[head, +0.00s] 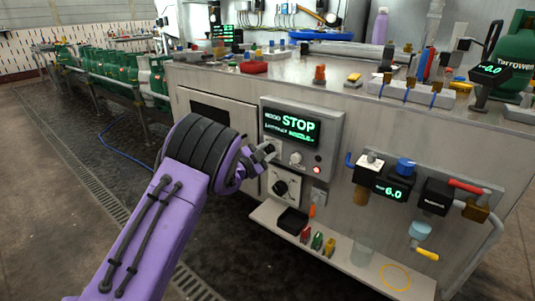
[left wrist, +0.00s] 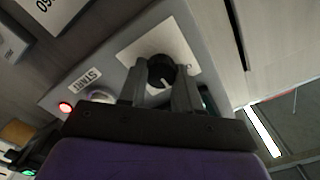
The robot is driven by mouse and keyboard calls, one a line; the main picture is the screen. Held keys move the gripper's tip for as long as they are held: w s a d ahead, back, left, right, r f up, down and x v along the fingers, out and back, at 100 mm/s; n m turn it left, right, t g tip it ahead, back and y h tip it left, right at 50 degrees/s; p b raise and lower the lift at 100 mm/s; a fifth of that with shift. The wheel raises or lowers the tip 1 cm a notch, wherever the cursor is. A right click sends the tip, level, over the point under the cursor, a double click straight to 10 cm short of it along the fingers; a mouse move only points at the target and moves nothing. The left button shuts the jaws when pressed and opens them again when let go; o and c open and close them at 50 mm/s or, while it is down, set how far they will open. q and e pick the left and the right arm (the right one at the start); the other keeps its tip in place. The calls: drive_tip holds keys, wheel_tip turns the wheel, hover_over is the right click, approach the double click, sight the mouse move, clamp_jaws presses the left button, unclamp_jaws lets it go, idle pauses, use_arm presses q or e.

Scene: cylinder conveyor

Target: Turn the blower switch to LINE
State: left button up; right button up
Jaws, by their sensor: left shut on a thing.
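The control panel (head: 335,118) on the cabinet front has a green display reading STOP. My left gripper (head: 268,152) reaches its lower left part in the head view. In the left wrist view my left gripper (left wrist: 160,88) has its two fingers on either side of a round black switch knob (left wrist: 160,68) and is shut on it. The knob sits on a white plate (left wrist: 134,50) and bears a pale pointer line. The plate's lettering is too unclear to read, and the fingers cover part of it. My right gripper is not in view.
Beside the held knob are a START button (left wrist: 99,95) and a lit red lamp (head: 317,170). Another black knob (head: 281,187) sits below the panel. A shelf (head: 345,272) with small coloured items juts out underneath. Valves and hoses crowd the cabinet's right side.

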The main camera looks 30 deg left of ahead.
use_arm(q)
drive_tip(key=shift+f, duration=0.15)
idle(0.3)
drive_tip(key=o, duration=1.1)
drive_tip(key=shift+c, duration=0.2)
drive_tip(key=shift+s, duration=0.15)
drive_tip(key=s, duration=1)
drive_tip(key=shift+s+a, duration=0.2)
drive_tip(key=shift+a, duration=0.25)
